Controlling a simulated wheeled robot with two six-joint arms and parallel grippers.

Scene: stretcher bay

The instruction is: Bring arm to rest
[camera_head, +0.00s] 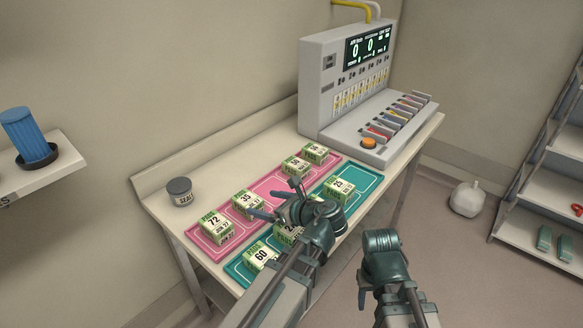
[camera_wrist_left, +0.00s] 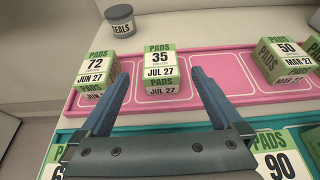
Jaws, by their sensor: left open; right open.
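My left gripper (camera_head: 275,201) is open and empty above the pink tray (camera_head: 262,208). In the left wrist view its two blue fingers (camera_wrist_left: 158,92) stand wide apart. Between and beyond them is a pads box marked 35 (camera_wrist_left: 160,68), upright on the pink tray; it also shows in the head view (camera_head: 246,204). No contact with it is visible. My right arm (camera_head: 383,250) is at the lower right of the head view, clear of the table; its jaws do not show.
Pads boxes marked 72 (camera_head: 216,227) and 50 (camera_wrist_left: 285,58) stand on the pink tray. The teal tray (camera_head: 366,184) holds boxes 60 (camera_head: 260,256) and 25 (camera_head: 339,190). A SEALS jar (camera_head: 179,191) and a grey machine (camera_head: 345,85) stand behind.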

